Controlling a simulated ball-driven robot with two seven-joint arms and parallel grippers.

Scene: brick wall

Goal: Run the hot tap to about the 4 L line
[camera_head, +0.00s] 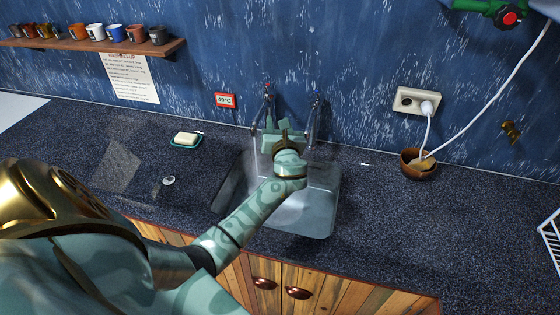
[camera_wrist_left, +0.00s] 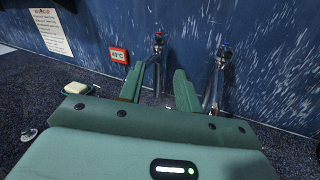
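The hot tap, marked red on top, stands at the wall behind the sink; it shows in the wrist view (camera_wrist_left: 158,60) and the head view (camera_head: 268,104). The blue-marked tap (camera_head: 315,112) stands to its right. My left gripper (camera_head: 281,128) reaches over the sink to the taps. In the wrist view its fingers (camera_wrist_left: 158,84) are apart, with the hot tap seen between them; I cannot tell whether they touch it. The metal sink (camera_head: 318,215) is partly hidden by my left arm. No litre line can be made out. My right gripper is not in view.
A red-framed temperature display (camera_head: 225,100) hangs left of the taps. Soap in a green dish (camera_head: 185,146) and a small round metal item (camera_head: 168,181) lie left of the sink. A brown bowl (camera_head: 417,164) stands right, below a socket (camera_head: 416,101) with a white cable.

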